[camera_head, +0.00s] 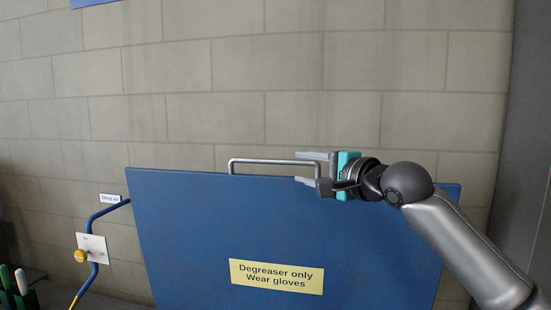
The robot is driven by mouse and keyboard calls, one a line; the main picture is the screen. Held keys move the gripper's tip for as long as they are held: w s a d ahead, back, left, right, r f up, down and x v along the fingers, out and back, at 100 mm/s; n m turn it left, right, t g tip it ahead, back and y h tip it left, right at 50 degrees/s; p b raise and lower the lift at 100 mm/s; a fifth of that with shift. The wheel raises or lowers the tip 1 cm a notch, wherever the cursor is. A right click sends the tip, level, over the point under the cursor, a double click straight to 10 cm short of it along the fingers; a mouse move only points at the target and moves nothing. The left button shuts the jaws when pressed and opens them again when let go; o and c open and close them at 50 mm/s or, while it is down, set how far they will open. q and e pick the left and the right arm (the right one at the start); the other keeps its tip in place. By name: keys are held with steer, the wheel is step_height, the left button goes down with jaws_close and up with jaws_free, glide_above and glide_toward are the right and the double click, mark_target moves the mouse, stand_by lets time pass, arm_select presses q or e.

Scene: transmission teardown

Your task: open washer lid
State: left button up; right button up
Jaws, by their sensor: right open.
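The washer lid (200,230) is a large blue panel that stands raised and faces me, filling the lower middle of the head view. A yellow label (277,276) on it reads "Degreaser only Wear gloves". A grey bar handle (265,161) runs along its top edge. My right gripper (297,167) is open at the right end of the handle, its fingers pointing left, one near the bar's height and one below it. I cannot tell whether they touch the bar. My left gripper is not in view. The washer body below the lid is not visible.
A grey block wall (270,60) stands behind the lid. Green- and white-topped items (20,285) stand at the lower left. A dark vertical surface (520,130) borders the right.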

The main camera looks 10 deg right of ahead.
mark_target(278, 162)
steer(key=p+x, duration=0.3)
steer(key=x, duration=0.8)
steer(key=shift+s, duration=0.1)
jaws_close()
stand_by(1.3)
